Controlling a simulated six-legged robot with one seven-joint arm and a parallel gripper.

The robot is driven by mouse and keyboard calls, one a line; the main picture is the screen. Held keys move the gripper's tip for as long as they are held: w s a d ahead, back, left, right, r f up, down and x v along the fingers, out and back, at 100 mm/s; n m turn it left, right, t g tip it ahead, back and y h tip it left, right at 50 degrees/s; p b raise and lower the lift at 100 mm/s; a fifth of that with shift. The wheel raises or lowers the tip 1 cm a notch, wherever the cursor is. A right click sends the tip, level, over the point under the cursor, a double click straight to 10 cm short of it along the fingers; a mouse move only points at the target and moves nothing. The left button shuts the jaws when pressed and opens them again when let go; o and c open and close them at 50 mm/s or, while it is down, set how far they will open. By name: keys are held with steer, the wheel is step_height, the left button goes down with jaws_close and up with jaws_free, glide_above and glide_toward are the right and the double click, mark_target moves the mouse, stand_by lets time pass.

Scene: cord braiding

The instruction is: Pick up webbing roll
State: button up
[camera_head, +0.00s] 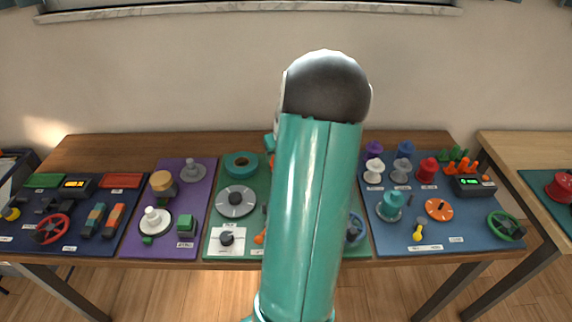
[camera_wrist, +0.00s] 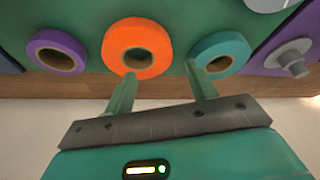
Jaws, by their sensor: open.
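Three rolls lie in a row on a green mat (camera_wrist: 92,75): a purple roll (camera_wrist: 57,52), an orange roll (camera_wrist: 137,48) and a teal roll (camera_wrist: 220,55). The pictures do not show which one is the webbing roll. My gripper (camera_wrist: 160,70) is open and empty in the wrist view. One fingertip is near the lower edge of the orange roll, the other is near the left edge of the teal roll. Whether they touch is unclear. In the head view the teal roll (camera_head: 241,165) shows, while my arm hides most of the orange and purple rolls.
On the wooden table (camera_head: 115,147), a purple mat (camera_head: 170,245) with knobs and pegs lies left of the green mat. A blue mat (camera_head: 465,243) with several spools lies to the right. A grey disc (camera_head: 235,201) lies in front of the teal roll.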

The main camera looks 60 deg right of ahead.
steer(key=x, duration=0.7)
steer(key=shift+w+a+f, duration=0.1)
steer(key=shift+a+f, duration=0.05)
steer(key=c, duration=1.1)
